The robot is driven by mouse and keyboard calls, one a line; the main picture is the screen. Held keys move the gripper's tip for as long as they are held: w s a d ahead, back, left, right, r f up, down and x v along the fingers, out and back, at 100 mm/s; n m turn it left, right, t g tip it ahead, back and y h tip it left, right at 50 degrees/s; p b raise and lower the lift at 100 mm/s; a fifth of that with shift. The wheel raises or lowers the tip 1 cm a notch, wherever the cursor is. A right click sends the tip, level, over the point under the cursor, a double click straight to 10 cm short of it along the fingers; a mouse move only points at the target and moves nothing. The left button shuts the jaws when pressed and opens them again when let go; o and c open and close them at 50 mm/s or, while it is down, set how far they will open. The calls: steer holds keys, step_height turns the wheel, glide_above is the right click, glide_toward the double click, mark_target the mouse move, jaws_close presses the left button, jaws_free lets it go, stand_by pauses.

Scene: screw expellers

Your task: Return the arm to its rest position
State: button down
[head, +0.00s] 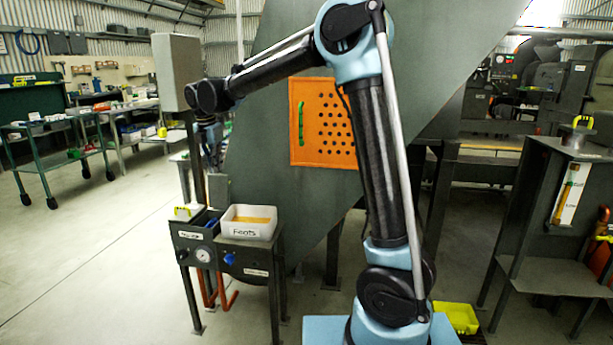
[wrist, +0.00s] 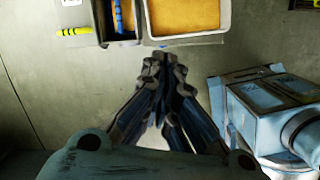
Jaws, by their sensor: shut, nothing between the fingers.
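My arm rises from my base in the middle of the head view, bends at a high elbow and reaches left. My gripper hangs at its far end, small and partly hidden beside a grey post in the head view. In the wrist view my gripper (wrist: 163,62) is shut and empty, with its fingertips together. The fingertips appear just below the near edge of a white tray (head: 248,222), which also shows in the wrist view (wrist: 186,39); I cannot tell the height between them.
The tray, labelled "Foots", sits on a small dark stand (head: 240,259) with a gauge and a blue knob. A large grey machine with an orange perforated panel (head: 325,122) stands behind my arm. A green cart (head: 60,150) is at left. A yellow bin (head: 456,317) is near my base. Open floor lies at left.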

steer(key=s+d+m, duration=0.3)
steer(key=d+m, duration=0.2)
steer(key=d, duration=0.6)
steer(key=s+d+m, duration=0.2)
steer(key=d+m, duration=0.2)
steer(key=d, duration=0.7)
steer(key=s+d+m, duration=0.3)
steer(key=d+m, duration=0.2)
steer(key=d, duration=0.6)
steer(key=s+d+f+m, duration=1.5)
steer(key=s+d+m, duration=0.1)
steer(key=s, duration=0.3)
steer(key=shift+s+d+f, duration=0.3)
steer(key=shift+d+f, duration=0.1)
steer(key=shift+d, duration=0.25)
steer(key=shift+w+f, duration=0.2)
steer(key=shift+w, duration=0.25)
